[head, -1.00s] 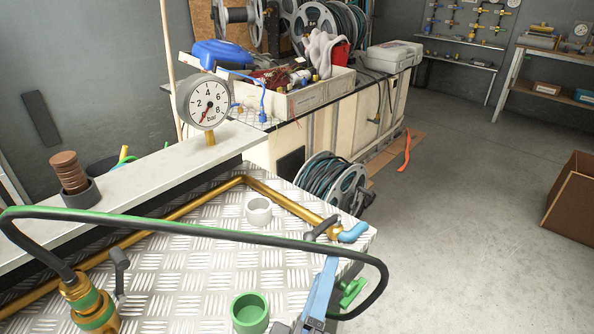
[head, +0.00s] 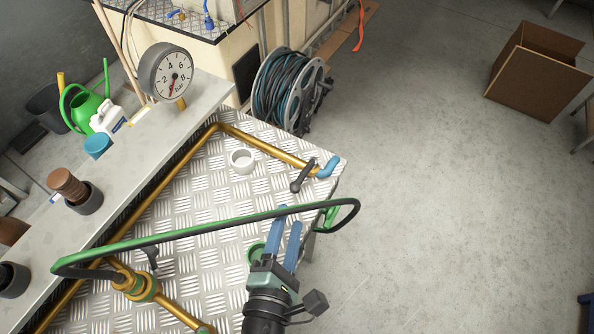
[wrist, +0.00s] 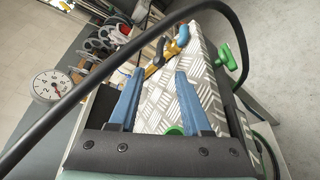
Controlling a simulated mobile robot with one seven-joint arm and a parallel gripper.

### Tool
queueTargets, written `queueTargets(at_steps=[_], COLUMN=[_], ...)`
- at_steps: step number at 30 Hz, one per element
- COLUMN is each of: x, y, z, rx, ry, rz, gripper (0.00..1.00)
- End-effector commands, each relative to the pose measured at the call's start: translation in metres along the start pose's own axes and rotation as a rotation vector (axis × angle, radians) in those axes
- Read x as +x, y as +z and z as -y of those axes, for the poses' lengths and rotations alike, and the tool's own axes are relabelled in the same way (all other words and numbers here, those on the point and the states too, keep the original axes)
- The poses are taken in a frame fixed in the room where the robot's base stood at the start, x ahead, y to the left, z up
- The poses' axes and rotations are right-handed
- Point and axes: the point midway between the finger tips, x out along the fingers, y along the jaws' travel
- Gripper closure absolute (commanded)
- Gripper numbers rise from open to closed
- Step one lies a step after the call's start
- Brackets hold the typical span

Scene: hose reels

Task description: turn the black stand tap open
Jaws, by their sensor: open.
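A tap with a black lever handle (head: 302,176) and a light-blue spout (head: 328,166) sits at the end of a brass pipe, near the bench's far right corner. In the wrist view its black handle (wrist: 160,52) lies just beyond the fingertips, roughly between them. My gripper (head: 289,216) has blue fingers, open and empty, over the bench's right side. It is short of the tap and not seen touching it. A second black lever (head: 150,256) stands by a brass and green fitting (head: 135,284) at lower left; its full shape is partly hidden.
A green and black hose (head: 220,218) arches across the bench close to my fingers. A green-handled tap (head: 331,214) sits at the bench's right edge. A white ring (head: 242,160) and a green cup (head: 255,254) stand on the tread plate. A pressure gauge (head: 172,74) rises behind.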

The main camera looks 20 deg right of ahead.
Motion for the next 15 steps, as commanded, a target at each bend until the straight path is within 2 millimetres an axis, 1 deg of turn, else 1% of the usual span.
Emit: queueTargets(at_steps=[1,9,15], x=[0.01,0.063,0.092], y=[0.002,0.003,0.002], z=[-0.003,-0.003,-0.002], rx=[0.001,0.002,0.003], ry=[0.002,0.001,0.002], rz=[0.004,0.005,0.002], gripper=[0.52,0.52,0.52])
